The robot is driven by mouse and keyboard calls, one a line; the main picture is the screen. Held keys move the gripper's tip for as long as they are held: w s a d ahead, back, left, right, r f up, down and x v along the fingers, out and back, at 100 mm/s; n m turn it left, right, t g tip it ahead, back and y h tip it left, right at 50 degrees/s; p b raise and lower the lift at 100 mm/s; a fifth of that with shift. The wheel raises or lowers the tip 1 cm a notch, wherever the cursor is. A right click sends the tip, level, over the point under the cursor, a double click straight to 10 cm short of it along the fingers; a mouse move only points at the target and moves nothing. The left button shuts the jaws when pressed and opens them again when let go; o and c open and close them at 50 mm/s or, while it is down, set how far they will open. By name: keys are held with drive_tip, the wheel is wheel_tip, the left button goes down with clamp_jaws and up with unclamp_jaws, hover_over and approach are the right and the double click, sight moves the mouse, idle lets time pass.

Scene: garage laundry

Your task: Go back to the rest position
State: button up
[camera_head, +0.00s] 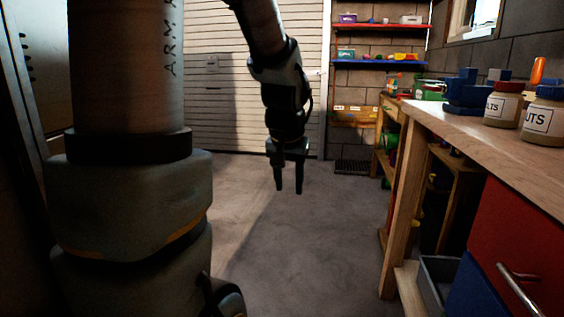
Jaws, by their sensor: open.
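My gripper (288,190) hangs from my arm near the middle of the head view, pointing down. Its two fingers are apart and nothing is between them. It is in free air above the grey floor (280,240), to the left of the wooden workbench (435,122). It touches nothing that I can see. My large arm links fill the left side and hide what is behind them.
On the workbench stand two labelled jars (503,103) (546,115) and a blue object (467,92). Below are a red drawer front (518,240) and a grey bin (436,282). Shelves (378,64) hang at the back beside a white slatted door (222,95). The middle floor is clear.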

drive_tip(key=s+a+f+n+g, duration=0.3)
drive_tip(key=s+a+f, duration=0.4)
drive_tip(key=s+a, duration=0.2)
wheel_tip(320, 180, up, 25)
drive_tip(key=p, duration=2.5)
drive_tip(key=shift+d+m+t, duration=0.3)
drive_tip(key=shift+d, duration=0.05)
